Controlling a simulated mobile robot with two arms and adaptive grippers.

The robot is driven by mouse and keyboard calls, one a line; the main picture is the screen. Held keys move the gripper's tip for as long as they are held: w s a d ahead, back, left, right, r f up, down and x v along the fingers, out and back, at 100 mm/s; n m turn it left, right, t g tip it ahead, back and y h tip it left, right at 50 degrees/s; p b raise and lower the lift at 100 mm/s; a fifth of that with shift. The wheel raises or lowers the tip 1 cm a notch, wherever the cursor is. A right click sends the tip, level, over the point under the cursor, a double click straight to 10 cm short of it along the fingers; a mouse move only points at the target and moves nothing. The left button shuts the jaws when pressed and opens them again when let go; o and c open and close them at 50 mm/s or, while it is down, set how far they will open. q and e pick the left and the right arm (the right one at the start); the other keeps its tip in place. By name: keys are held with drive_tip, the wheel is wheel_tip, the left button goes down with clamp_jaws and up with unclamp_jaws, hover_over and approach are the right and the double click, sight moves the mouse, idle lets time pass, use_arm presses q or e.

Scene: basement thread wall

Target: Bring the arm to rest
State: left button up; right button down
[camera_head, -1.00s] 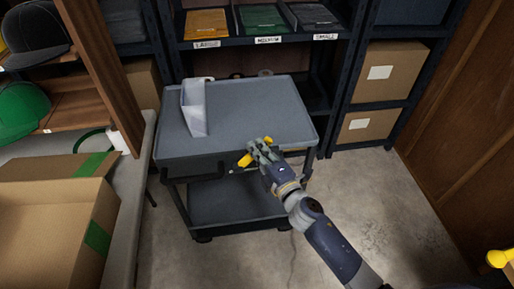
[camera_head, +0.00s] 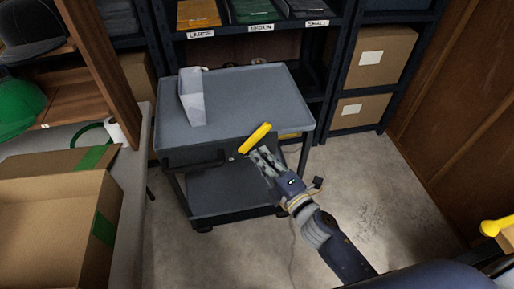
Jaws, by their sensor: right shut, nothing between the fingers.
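My right arm comes in from the bottom right, and its gripper (camera_head: 256,139) is at the front edge of a grey cart (camera_head: 250,95). Its yellow fingertips are together with nothing between them. It appears in front of the cart's edge; whether it touches the cart I cannot tell.
An open cardboard box (camera_head: 55,225) is on a table at left. Shelves with boxes (camera_head: 373,55) stand behind. The concrete floor (camera_head: 385,195) at right is clear. A yellow object (camera_head: 495,226) is at the right edge.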

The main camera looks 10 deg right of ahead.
use_arm(q)
drive_tip(key=shift+a, duration=0.55)
use_arm(e)
drive_tip(key=shift+s+d, duration=0.1)
drive_tip(key=shift+s, duration=0.1)
use_arm(q)
drive_tip(key=shift+s+a, duration=0.1)
drive_tip(key=shift+s, duration=0.05)
use_arm(e)
drive_tip(key=shift+f, duration=0.1)
